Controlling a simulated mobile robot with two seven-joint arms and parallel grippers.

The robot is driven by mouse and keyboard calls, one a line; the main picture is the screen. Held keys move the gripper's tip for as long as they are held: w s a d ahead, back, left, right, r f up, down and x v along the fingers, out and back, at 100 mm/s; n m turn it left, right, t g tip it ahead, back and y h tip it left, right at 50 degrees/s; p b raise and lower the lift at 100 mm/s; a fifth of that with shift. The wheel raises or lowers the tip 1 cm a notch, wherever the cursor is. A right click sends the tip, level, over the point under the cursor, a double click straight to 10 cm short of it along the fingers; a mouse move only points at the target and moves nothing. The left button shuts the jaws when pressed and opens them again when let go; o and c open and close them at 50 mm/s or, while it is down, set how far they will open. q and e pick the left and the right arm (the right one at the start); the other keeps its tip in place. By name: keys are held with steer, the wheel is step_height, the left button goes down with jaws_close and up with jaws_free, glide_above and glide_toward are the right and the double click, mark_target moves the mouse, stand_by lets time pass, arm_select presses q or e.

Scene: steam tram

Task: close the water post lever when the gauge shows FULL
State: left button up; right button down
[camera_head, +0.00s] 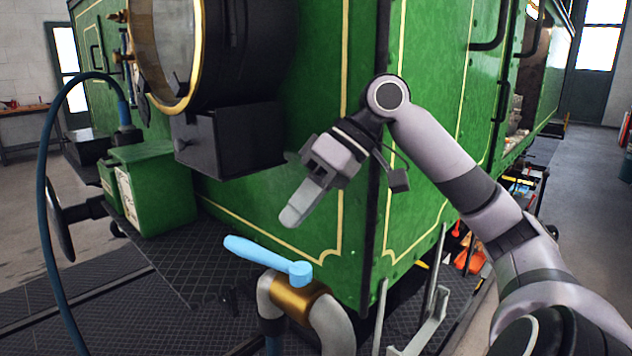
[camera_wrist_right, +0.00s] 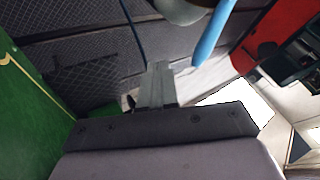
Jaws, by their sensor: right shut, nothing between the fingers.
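The light blue lever (camera_head: 262,256) sits on top of a brass valve body (camera_head: 295,296) on a curved grey pipe, at the lower middle of the head view. It lies nearly level, its free end toward the left. My right gripper (camera_head: 290,217) is shut and empty, pointing down and left, above the lever and apart from it. In the right wrist view the shut fingers (camera_wrist_right: 158,85) show at the middle, with the blue lever (camera_wrist_right: 211,38) beyond them to the upper right. I cannot make out a gauge reading. My left gripper is not in view.
The green tram body (camera_head: 420,120) stands close behind my right arm. A dark box (camera_head: 230,140) under the large brass-rimmed lamp (camera_head: 165,50) juts out above left. A green tank (camera_head: 160,190) and a blue hose (camera_head: 45,200) are at left. Dark grated floor lies below.

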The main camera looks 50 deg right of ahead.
mark_target(263, 256)
steer(key=a, duration=0.1)
steer(key=a+p, duration=0.1)
steer(key=a, duration=0.1)
steer(key=a+f+p, duration=0.1)
steer(key=a, duration=0.1)
steer(key=shift+w, duration=0.35)
steer(key=shift+a, duration=0.1)
